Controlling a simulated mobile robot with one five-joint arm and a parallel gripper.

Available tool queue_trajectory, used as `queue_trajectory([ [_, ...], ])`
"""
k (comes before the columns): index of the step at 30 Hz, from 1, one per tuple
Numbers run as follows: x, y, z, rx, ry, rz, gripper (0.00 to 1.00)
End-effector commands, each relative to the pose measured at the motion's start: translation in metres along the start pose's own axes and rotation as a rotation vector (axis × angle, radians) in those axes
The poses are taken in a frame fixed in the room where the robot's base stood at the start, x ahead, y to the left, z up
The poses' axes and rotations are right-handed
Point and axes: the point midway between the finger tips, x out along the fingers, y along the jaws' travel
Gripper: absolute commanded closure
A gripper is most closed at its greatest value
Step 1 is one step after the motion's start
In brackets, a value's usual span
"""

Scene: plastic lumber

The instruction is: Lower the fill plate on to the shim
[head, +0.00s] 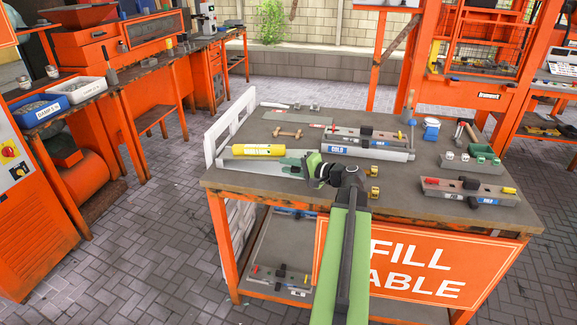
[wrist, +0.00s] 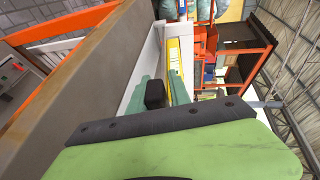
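My gripper (head: 293,163), with teal fingers, is low over the left part of the fill table. A long pale grey bar or plate (head: 240,172) lies beside and partly under it. A yellow labelled cylinder (head: 258,150) is just behind that bar. The wrist view shows the teal fingers (wrist: 172,90), a black block between me and them, and the yellow strip (wrist: 178,55) beyond. The gap between the fingertips is hidden, and I cannot tell whether they grip anything. I cannot tell which piece is the fill plate or the shim.
The fill table (head: 410,205) also carries a long grey mould with a blue label (head: 365,152) behind my gripper. Another labelled mould (head: 468,190) lies at the right. A white slatted panel (head: 230,122) stands at the left edge. Bare tabletop shows at the front.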

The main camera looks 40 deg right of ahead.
Motion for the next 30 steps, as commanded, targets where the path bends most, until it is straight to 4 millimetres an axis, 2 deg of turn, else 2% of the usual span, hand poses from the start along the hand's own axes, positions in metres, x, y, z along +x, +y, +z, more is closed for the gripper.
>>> queue_trajectory([
  [1, 0.0, -0.001, 0.0, 0.001, 0.0, -0.001, 0.71],
  [3, 0.0, -0.001, 0.0, 0.001, 0.0, -0.001, 0.62],
  [14, -0.005, -0.002, 0.0, 0.001, 0.002, -0.002, 0.62],
  [17, -0.019, -0.003, 0.0, 0.002, 0.004, -0.002, 0.62],
  [30, -0.138, -0.003, -0.001, 0.002, 0.004, -0.001, 0.62],
])
